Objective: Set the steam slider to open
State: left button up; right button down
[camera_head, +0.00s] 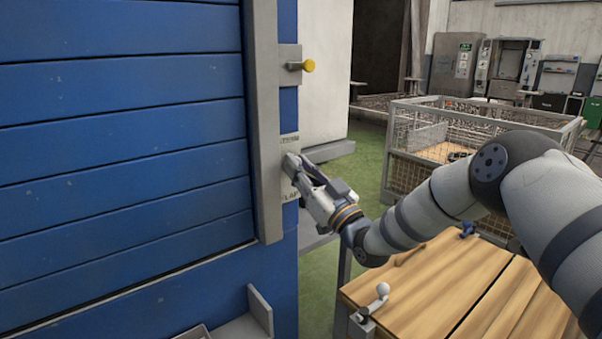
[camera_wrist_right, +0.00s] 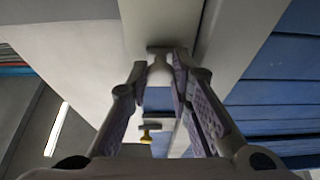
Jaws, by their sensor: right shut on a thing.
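A pale labelled plate (camera_head: 289,141) is fixed to the blue end post beside the slatted blue panel. Its lettering is too small to read with certainty; the lower part seems to end in "LAP". My right gripper (camera_head: 290,164) reaches in from the right and its fingertips are at this plate, covering its middle. In the right wrist view, the fingers (camera_wrist_right: 166,62) close on a small grey handle (camera_wrist_right: 159,53). The fingers hide much of the handle, so I cannot read the slider's setting. My left gripper is not in view.
A yellow knob (camera_head: 308,65) sticks out of a grey bracket above the plate. A wooden-topped bench (camera_head: 425,290) with a small lever (camera_head: 376,297) stands at the lower right. A wire mesh cage (camera_head: 400,166) stands behind my right arm. Green floor shows between.

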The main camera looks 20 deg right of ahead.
jog(key=c, duration=1.4)
grip_release()
jog(key=shift+f, duration=0.1)
jog(key=v, duration=1.2)
